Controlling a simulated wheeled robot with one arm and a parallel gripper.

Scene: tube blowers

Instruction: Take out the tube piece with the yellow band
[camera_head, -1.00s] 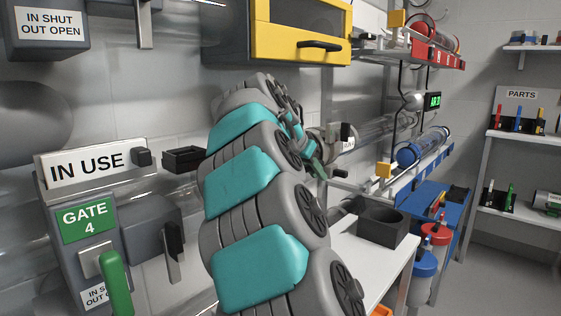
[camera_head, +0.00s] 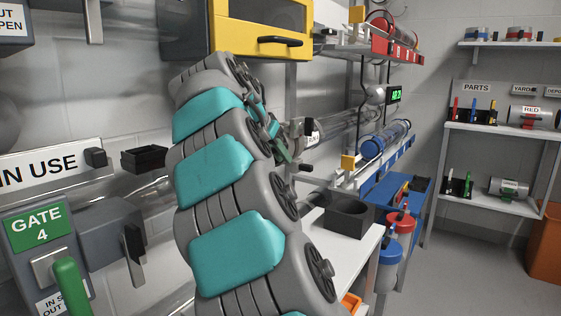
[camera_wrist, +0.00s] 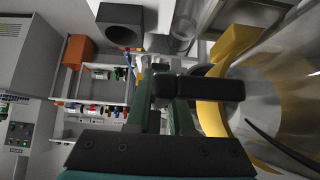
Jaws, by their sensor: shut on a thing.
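In the wrist view, my gripper (camera_wrist: 166,105) is shut on a black bar-shaped handle (camera_wrist: 215,89). The handle runs sideways to a curved yellow band (camera_wrist: 210,112) around a clear, shiny tube surface (camera_wrist: 285,75) at the right. It appears joined to the banded piece, but I cannot tell for sure. In the head view, my gripper (camera_head: 276,138) is near the wall, left of a grey fitting on the clear pipe line (camera_head: 304,131). My teal-and-grey arm hides the yellow band there.
A yellow-framed cabinet (camera_head: 262,42) hangs above my arm. A white bench with a black holder (camera_head: 346,214) stands below right. The GATE 4 panel (camera_head: 38,228) and a small black tray (camera_head: 145,158) are at left. Parts shelves (camera_head: 500,133) stand at right, with open floor before them.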

